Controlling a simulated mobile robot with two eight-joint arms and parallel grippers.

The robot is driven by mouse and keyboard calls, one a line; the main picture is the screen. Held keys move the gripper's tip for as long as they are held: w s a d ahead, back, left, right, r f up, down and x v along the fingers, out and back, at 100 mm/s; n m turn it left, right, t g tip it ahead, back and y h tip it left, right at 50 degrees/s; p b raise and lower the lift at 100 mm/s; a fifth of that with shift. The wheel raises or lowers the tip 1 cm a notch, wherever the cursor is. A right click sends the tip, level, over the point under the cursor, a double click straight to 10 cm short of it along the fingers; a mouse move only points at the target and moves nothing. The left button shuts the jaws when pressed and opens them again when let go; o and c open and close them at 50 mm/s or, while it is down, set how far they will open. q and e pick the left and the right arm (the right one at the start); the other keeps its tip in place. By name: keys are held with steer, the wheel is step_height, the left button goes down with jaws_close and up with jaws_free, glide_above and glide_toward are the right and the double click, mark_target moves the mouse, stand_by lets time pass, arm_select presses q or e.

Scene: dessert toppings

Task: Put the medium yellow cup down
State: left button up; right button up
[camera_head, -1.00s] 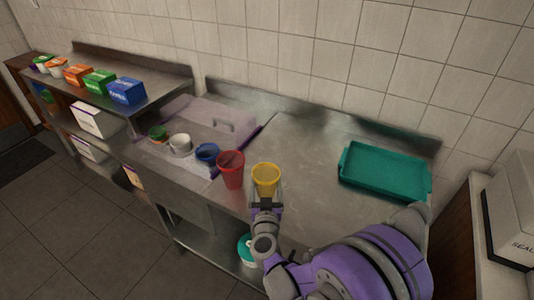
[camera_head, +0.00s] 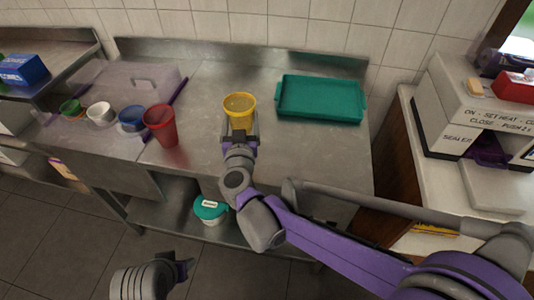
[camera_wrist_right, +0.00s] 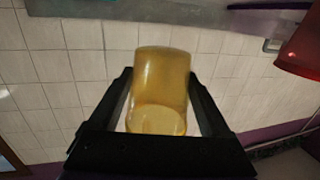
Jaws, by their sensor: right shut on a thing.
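The medium yellow cup (camera_head: 239,108) is in my right gripper (camera_head: 239,136), over the middle of the steel counter (camera_head: 200,175), between the red cup and the teal tray. In the right wrist view the cup (camera_wrist_right: 160,85) is between the two dark fingers (camera_wrist_right: 160,110), which are shut on it. The cup looks upright; I cannot tell how far its base is from the counter. My left gripper (camera_head: 183,270) is low at the bottom left, in front of the counter; its fingers are too unclear to read.
A red cup (camera_head: 161,127) stands left of the yellow cup, with blue (camera_head: 131,119), white (camera_head: 101,113) and green (camera_head: 71,109) cups further left. A teal tray (camera_head: 320,116) lies at the back right. Bare counter lies between the red cup and the tray.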

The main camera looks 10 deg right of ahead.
steer(key=shift+f, duration=0.25)
step_height(320, 180, down, 9)
steer(key=shift+f+b, duration=0.15)
steer(key=shift+b, duration=0.55)
steer(key=shift+d, duration=0.1)
steer(key=shift+f, duration=0.2)
steer(key=o, duration=1.1)
steer(key=shift+r, duration=0.1)
steer(key=shift+o, duration=0.2)
steer(key=shift+r, duration=0.1)
steer(key=shift+s+r, duration=0.1)
steer(key=shift+s, duration=0.15)
steer(key=s+a, duration=0.1)
steer(key=s, duration=1)
steer(key=shift+s+r+b, duration=0.25)
steer(key=shift+b, duration=0.1)
